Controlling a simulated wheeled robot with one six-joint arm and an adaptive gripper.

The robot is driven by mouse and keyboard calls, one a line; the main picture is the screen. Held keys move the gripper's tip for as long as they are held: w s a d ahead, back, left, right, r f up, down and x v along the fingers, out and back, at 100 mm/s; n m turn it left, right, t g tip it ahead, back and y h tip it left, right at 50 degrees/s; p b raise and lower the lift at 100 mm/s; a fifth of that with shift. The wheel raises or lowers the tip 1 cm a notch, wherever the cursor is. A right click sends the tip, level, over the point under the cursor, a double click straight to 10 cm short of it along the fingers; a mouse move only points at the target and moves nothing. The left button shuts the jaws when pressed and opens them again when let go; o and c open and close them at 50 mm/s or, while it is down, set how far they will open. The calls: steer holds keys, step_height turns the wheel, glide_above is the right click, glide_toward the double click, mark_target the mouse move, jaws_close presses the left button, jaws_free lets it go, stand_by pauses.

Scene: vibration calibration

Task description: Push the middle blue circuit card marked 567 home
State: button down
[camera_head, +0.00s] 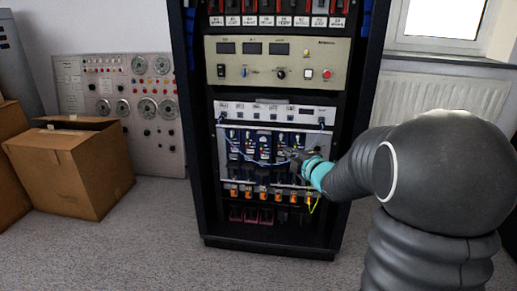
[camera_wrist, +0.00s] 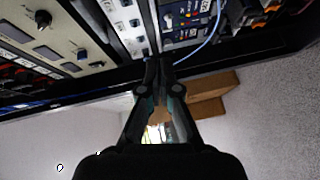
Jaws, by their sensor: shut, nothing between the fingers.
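A row of several dark blue circuit cards with pale labels stands in the rack's card bay. The middle blue card (camera_head: 265,146) is near the centre of the row in the head view; its marking is too small to read. My gripper (camera_head: 293,158) is in front of the right part of the row and partly hides the cards there. In the wrist view, my gripper (camera_wrist: 160,64) has its fingertips together and empty. A blue card face (camera_wrist: 182,20) shows beyond the fingertips there, but I cannot tell which card it is. Contact is not clear.
The black rack (camera_head: 192,185) surrounds the bay. A beige instrument panel (camera_head: 305,62) sits above, and orange connectors (camera_head: 263,195) sit below. A thin blue cable (camera_wrist: 212,40) loops across the card fronts. Cardboard boxes (camera_head: 75,165) stand at left on open grey floor.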

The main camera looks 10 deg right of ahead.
step_height(320, 180, down, 4)
steer(key=w+a+n+y, duration=0.1)
steer(key=w+n+y, duration=0.1)
steer(key=n+y, duration=0.15)
glide_toward(260, 140)
steer(key=a+x, duration=0.1)
steer(key=x, duration=0.4)
steer(key=shift+w+d+f+n+y+b, duration=0.1)
steer(key=shift+w+d+n+y+b, duration=0.2)
steer(key=shift+w, duration=0.3)
steer(key=shift+a, duration=0.1)
